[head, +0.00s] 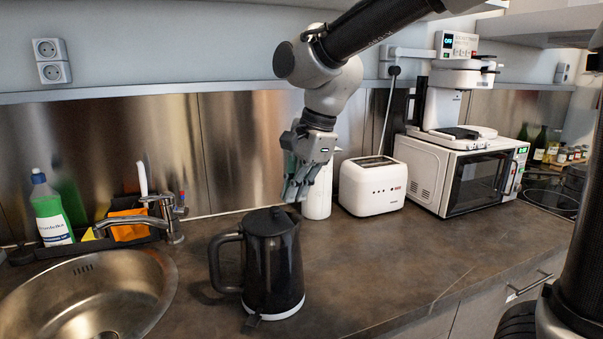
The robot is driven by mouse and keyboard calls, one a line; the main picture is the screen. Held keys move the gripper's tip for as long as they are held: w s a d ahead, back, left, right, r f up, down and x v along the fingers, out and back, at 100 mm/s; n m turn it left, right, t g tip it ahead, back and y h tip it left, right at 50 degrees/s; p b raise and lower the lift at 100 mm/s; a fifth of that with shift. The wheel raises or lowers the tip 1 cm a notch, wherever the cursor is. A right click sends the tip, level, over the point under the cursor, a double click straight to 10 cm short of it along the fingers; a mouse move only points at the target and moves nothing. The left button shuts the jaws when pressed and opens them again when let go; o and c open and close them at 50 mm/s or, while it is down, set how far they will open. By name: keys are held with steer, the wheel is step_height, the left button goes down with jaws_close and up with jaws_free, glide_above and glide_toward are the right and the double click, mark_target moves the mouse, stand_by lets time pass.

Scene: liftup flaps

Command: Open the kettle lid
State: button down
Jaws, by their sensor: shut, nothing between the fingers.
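A black kettle (273,272) stands upright on the dark counter, with its handle (222,264) on the left side. Its black lid (268,221) is on top and looks closed. My gripper (291,197) is shut and empty. It points down, just above and to the right of the lid in the picture, and looks apart from it. How far behind or in front of the lid the fingertips are is hard to tell.
A white toaster (372,187) and a white microwave (465,180) stand to the right at the back. A white cylinder (318,195) is behind my gripper. A sink (90,295) with a tap (165,212) lies left. The counter right of the kettle is clear.

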mark_target(287, 215)
steer(key=shift+x, duration=1.55)
steer(key=shift+a+r, duration=0.1)
steer(key=shift+r, duration=0.1)
